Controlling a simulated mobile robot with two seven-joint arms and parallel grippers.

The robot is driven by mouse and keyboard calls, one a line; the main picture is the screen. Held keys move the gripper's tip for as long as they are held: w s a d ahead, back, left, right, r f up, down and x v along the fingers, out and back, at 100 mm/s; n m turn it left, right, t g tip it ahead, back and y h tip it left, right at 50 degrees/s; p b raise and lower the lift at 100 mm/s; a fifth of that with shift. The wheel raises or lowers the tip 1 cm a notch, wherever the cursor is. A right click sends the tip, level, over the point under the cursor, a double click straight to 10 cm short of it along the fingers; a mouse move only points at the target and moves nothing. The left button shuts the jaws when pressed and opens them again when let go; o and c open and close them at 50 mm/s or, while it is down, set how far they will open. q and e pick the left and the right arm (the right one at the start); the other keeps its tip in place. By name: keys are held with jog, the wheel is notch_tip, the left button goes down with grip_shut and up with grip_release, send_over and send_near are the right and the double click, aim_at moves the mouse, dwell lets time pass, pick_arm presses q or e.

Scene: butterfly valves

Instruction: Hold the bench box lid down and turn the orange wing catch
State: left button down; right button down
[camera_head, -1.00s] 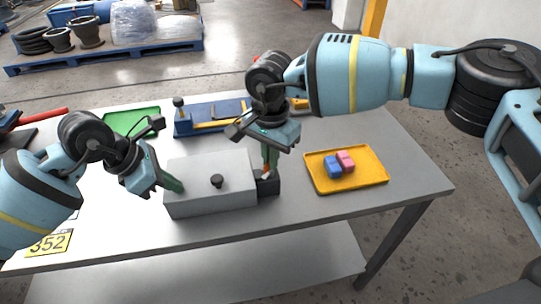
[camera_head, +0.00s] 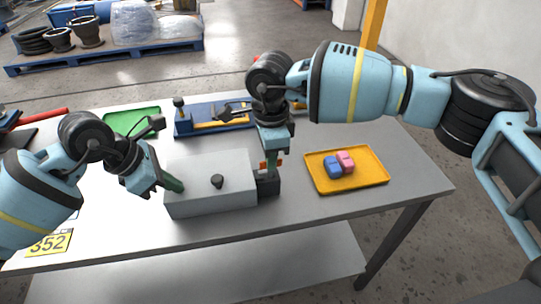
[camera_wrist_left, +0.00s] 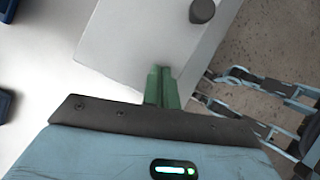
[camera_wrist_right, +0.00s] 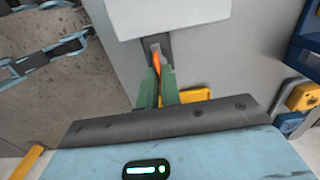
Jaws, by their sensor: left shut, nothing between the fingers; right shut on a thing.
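The grey bench box (camera_head: 210,192) stands on the table with its lid shut and a black knob (camera_head: 217,181) on top. My left gripper (camera_head: 176,186) is shut and empty, its green fingertips pressed on or close against the lid's left part; the left wrist view also shows them on the lid (camera_wrist_left: 140,40). The orange wing catch (camera_wrist_right: 155,60) is at the box's right end, by a dark block (camera_head: 268,186). My right gripper (camera_wrist_right: 157,86) is shut on the catch, with green fingers either side of it. The fingers hide part of the catch.
A blue fixture (camera_head: 186,126) stands behind the box. A green tray (camera_head: 150,112) lies at the back left. The table between box and yellow tray is clear.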

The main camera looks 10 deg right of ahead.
pick_arm(q)
jog(key=shift+s+a+f, duration=0.1)
jog(key=shift+f, duration=0.35)
pick_arm(e)
jog(key=shift+f, duration=0.1)
jog(key=c, duration=1.6)
grip_release()
jog(key=shift+d, duration=0.1)
notch_tip(320, 180, up, 12)
pick_arm(q)
jog(key=shift+r, duration=0.1)
pick_arm(e)
jog(key=shift+s, duration=0.1)
